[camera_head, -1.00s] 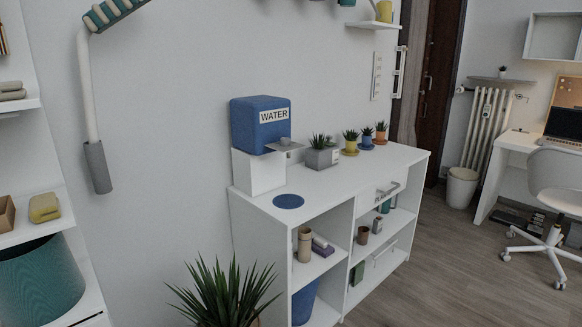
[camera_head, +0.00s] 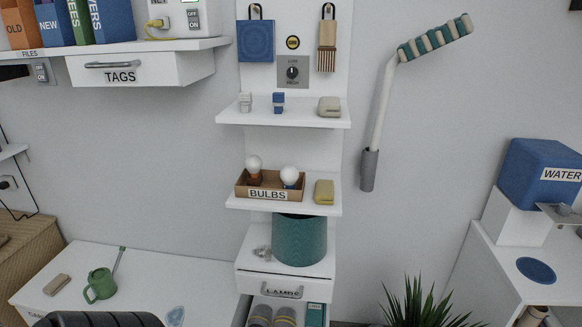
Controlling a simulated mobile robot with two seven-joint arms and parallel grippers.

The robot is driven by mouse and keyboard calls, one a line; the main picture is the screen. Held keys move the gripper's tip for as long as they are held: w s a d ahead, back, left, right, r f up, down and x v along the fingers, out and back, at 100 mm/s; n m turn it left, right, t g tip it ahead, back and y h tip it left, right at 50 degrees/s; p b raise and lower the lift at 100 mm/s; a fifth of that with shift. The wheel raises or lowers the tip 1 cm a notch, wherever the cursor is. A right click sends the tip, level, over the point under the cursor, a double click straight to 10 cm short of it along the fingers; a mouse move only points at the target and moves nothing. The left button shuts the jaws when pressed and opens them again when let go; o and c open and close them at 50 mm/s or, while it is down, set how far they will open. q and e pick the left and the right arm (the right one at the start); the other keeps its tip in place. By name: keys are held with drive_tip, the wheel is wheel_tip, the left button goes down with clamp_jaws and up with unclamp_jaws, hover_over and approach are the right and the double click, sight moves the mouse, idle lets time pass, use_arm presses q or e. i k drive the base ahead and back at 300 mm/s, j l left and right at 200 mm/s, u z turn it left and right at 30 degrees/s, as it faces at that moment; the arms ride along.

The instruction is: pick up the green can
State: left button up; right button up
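A green watering can (camera_head: 101,285) stands on the white desk (camera_head: 45,268) at the lower left. Its long spout points up and to the right. It is the only green can I make out. Neither of my grippers shows in the head view.
A dark ribbed object (camera_head: 100,319) rises at the bottom edge in front of the desk. A beige block (camera_head: 57,284) lies left of the can. A teal bin (camera_head: 299,241) stands on the shelf unit to the right. A drawer (camera_head: 142,68) and shelf overhang the desk's back.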

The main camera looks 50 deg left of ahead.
sight(101, 281)
drive_tip(key=u, duration=3)
drive_tip(key=z, duration=2.55)
drive_tip(key=u, duration=2.35)
